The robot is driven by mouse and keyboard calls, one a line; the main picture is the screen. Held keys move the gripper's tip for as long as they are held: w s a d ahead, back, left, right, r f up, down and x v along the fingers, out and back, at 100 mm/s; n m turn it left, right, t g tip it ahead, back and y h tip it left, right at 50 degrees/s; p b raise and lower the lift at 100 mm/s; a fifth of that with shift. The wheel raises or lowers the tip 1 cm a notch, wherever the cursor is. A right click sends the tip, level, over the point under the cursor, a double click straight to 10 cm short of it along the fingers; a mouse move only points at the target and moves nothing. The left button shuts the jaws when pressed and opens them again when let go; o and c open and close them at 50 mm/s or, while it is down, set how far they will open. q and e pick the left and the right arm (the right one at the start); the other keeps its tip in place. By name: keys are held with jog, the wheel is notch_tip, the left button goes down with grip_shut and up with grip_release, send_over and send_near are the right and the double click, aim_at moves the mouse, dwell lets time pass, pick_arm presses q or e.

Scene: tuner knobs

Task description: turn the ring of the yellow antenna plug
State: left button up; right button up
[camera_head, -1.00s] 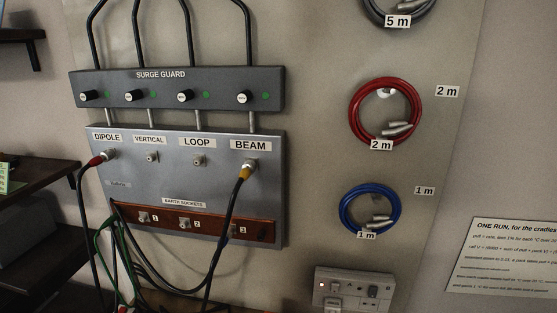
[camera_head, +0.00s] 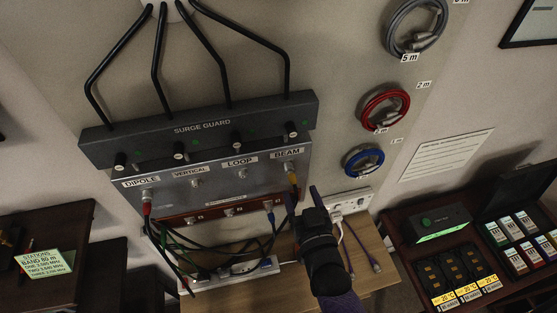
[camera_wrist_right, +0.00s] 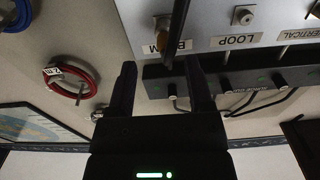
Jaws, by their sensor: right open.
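The yellow antenna plug (camera_head: 292,178) sits in the BEAM socket at the right end of the grey antenna panel (camera_head: 215,185). Its dark cable hangs down from it. My right gripper (camera_head: 302,197) is open and empty, reaching up from below just beneath and right of the plug. In the right wrist view the picture is upside down. There my right gripper's fingers (camera_wrist_right: 160,62) stand apart below the BEAM label, and the plug (camera_wrist_right: 163,24) shows partly beyond them. A dark cable crosses in front of the panel there. The plug's ring is too small to make out. My left gripper is not in view.
A red plug (camera_head: 147,207) with its cable hangs at DIPOLE. The surge guard (camera_head: 200,133) is above the panel. A power strip (camera_head: 235,272) and loose cables lie below on the wooden desk. Coiled cables, including a red one (camera_head: 385,109), hang to the right.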

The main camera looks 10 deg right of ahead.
aim_at(295, 185)
jog(key=w, duration=0.6)
jog(key=shift+w+a, duration=0.1)
jog(key=shift+a, duration=0.2)
grip_shut()
